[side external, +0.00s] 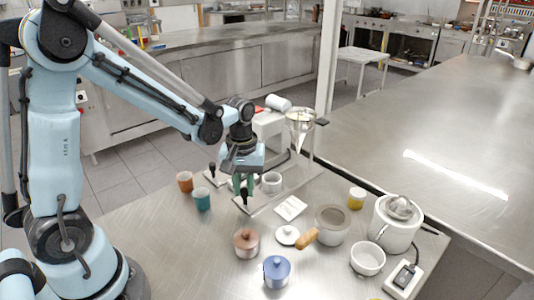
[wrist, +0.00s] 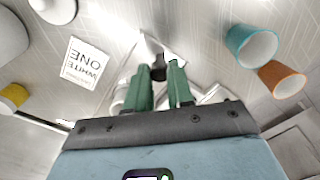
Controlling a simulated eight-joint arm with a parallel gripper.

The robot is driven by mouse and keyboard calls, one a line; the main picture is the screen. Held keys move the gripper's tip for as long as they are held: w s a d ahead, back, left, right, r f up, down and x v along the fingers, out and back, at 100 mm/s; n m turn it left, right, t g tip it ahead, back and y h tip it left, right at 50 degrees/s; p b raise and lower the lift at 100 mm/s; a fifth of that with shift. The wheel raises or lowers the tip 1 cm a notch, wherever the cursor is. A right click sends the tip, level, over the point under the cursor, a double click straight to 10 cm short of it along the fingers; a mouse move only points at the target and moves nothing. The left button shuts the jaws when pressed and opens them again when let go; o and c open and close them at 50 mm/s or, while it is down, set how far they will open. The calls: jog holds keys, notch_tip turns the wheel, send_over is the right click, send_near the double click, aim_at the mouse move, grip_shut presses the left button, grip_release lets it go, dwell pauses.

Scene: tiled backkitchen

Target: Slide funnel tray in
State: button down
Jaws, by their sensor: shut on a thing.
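My gripper (side external: 243,188), with green fingers, is shut on the black upright handle of a flat white tray (side external: 250,208) low over the table. In the wrist view the dark handle (wrist: 153,48) shows between the green fingertips (wrist: 160,66). A second black handle (side external: 212,168) stands on another flat tray to the left. A clear funnel (side external: 299,120) hangs in a stand behind and right of my gripper. A white cup (side external: 271,182) stands just right of my gripper and is partly hidden by it in the wrist view.
An orange cup (side external: 185,181) and a teal cup (side external: 202,199) stand to the left. A printed card (side external: 290,208) lies on the right.

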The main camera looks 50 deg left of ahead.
aim_at(260, 195)
jog(key=shift+w, duration=2.5)
jog(key=c, duration=1)
grip_release()
notch_tip(260, 195, up, 12)
jog(key=shift+s+d, duration=0.1)
